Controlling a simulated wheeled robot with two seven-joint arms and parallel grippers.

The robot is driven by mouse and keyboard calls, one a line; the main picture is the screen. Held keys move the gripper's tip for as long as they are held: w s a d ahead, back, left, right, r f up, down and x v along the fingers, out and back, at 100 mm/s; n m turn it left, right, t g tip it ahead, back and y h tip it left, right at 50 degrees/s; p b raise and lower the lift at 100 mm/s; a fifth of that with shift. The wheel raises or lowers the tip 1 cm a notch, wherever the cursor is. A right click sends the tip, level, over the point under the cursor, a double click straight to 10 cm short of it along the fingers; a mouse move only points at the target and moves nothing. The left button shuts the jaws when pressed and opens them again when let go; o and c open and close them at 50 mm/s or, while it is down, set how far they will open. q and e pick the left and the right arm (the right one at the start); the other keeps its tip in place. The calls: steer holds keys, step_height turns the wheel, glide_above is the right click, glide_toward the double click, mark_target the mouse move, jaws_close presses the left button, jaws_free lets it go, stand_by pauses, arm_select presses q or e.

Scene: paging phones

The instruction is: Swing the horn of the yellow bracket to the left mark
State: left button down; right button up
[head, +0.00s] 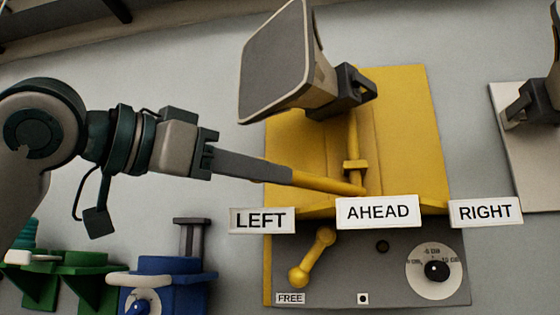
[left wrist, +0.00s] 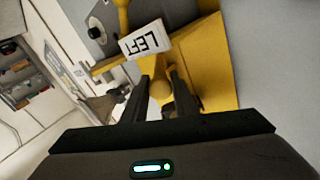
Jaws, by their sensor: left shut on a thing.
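The yellow bracket (head: 405,120) is a tall panel on the wall. It carries a grey horn (head: 280,60) on a dark mount, its wide mouth turned to the left. A yellow handle (head: 325,184) runs left from the foot of the upright yellow post. My left gripper (head: 290,176) is shut on this handle's outer end, above the LEFT mark (head: 262,220). In the left wrist view the fingers lie on both sides of the yellow handle (left wrist: 160,88), near the LEFT mark (left wrist: 145,40). My right gripper is not in view.
The AHEAD sign (head: 378,211) and RIGHT sign (head: 486,211) stand along the bracket's lower edge. Below are a small yellow lever (head: 313,258) by a FREE label (head: 290,298) and a dial (head: 436,269). Blue (head: 165,278) and green (head: 85,275) units are lower left; a pale panel (head: 525,150) is right.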

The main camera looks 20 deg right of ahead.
arm_select(q)
steer(key=shift+w+a, duration=0.1)
steer(key=c, duration=1.4)
jaws_free()
steer(key=shift+c, duration=0.2)
